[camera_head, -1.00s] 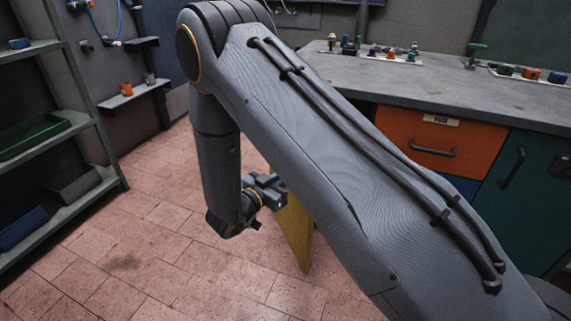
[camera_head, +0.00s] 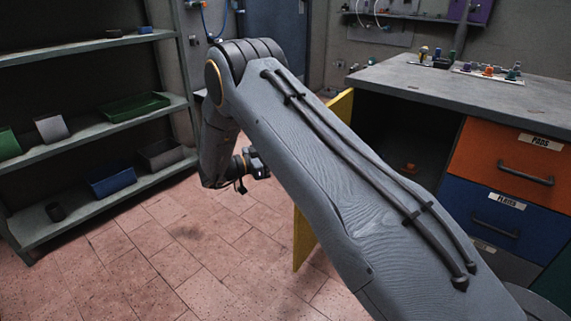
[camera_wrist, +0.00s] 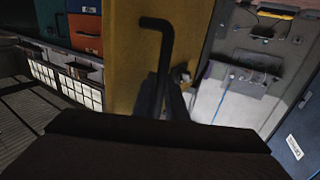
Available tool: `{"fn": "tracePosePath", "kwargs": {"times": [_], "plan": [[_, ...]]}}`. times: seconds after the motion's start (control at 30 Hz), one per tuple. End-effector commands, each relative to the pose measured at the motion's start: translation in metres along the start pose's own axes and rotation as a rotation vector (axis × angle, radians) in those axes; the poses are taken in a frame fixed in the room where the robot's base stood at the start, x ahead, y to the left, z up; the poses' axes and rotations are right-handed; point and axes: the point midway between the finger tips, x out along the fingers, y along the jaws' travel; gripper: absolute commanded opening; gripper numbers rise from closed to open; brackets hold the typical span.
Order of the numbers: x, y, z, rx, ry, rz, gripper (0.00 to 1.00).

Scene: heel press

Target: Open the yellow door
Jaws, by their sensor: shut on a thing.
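The yellow door (camera_head: 303,240) stands swung out from the bench, partly hidden behind my arm in the head view. The dark cabinet opening (camera_head: 400,130) shows to its right. In the wrist view the yellow door (camera_wrist: 125,55) fills the middle, with its black bar handle (camera_wrist: 168,45) on it. My gripper (camera_wrist: 164,95) is shut on the lower part of the handle; the exact contact is dark. In the head view my gripper (camera_head: 259,163) is left of the door, and the handle is hidden there.
Grey shelves (camera_head: 100,135) with bins stand on the left. The tiled floor (camera_head: 185,235) between shelves and door is clear. The bench top (camera_head: 430,85) carries small parts. Orange (camera_head: 515,160) and blue (camera_head: 490,212) drawers are to the right. A small orange thing (camera_head: 409,167) is inside the cabinet.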

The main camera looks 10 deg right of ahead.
Motion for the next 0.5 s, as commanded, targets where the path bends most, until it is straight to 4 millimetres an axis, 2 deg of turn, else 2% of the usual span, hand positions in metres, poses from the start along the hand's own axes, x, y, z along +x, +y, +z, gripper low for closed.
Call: {"fn": "tracePosePath", "kwargs": {"times": [0.2,0.5], "plan": [[0.0109,-0.0069,0.0007,0.0,0.0,0.046,0.0],[0.0121,-0.0073,0.0,-0.001,0.001,0.053,0.0]]}}
